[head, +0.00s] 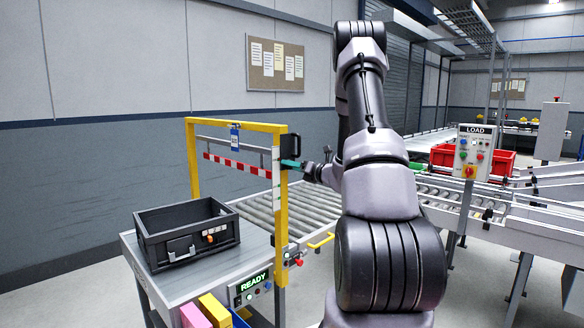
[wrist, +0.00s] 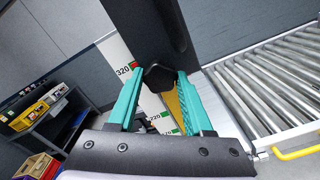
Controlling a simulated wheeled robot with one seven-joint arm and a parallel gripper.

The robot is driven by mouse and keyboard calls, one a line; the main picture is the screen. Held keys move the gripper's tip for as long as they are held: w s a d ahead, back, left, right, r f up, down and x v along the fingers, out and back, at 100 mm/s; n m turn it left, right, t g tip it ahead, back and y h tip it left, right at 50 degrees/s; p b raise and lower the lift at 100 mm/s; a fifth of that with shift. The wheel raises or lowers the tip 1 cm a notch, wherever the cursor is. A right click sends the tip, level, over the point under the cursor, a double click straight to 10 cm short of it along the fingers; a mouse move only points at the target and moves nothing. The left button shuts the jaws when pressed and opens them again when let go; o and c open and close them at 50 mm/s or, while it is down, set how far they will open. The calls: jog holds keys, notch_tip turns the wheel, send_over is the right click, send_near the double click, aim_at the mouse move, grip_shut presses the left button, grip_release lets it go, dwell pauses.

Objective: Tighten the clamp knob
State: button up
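The clamp knob (wrist: 158,79) is black and lobed, in the middle of the wrist view, in front of a dark upright plate. My gripper (wrist: 160,74) has teal fingers, one on each side of the knob. The knob spans the gap at the fingertips, but I cannot tell whether they press on it. In the head view my gripper (head: 288,163) reaches left to the right post of the yellow frame (head: 279,205), just below a black bracket (head: 290,147). The knob cannot be made out there.
A white scale strip (wrist: 122,62) with printed numbers lies behind the fingers. A roller conveyor (head: 300,205) runs behind the frame. A black crate (head: 185,235) stands on the bench at lower left, near a READY panel (head: 252,285). A LOAD panel (head: 474,152) stands at right.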

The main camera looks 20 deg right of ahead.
jog(key=shift+o, duration=1.2)
jog(key=v, duration=1)
jog(key=shift+s, duration=0.4)
jog(key=shift+d, duration=0.15)
jog(key=shift+r, duration=0.1)
